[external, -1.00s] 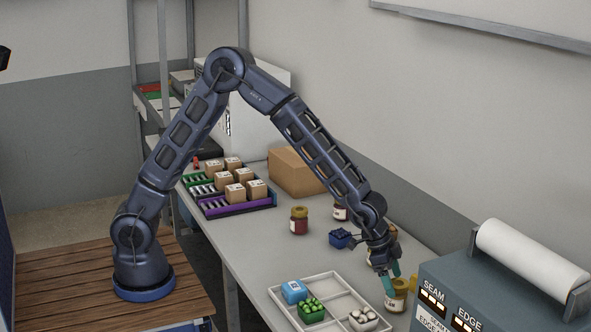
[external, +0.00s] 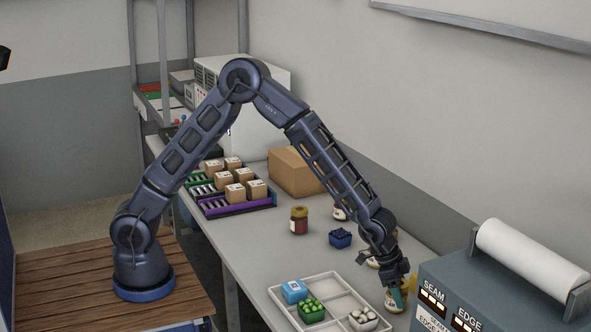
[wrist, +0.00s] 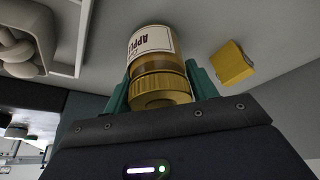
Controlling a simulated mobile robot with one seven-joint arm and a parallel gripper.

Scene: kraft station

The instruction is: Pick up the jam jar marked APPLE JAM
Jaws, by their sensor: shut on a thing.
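The jam jar (wrist: 153,48) has a gold lid, amber contents and a white label on which "APPL" can be read upside down in the wrist view. My gripper (wrist: 158,82) is shut on it, with one teal finger on each side of the lid. In the external view the same jar (external: 394,300) is at the right end of the table, beside the divided tray, with my gripper (external: 398,290) over its top. I cannot tell whether the jar still touches the table.
A divided tray (external: 283,303) with blue, green and white items stands just left of the jar. The seam machine (external: 468,285) is close on the right. A dark red jar (external: 299,221) and a blue container (external: 340,238) stand behind. A yellow block (wrist: 232,64) lies near.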

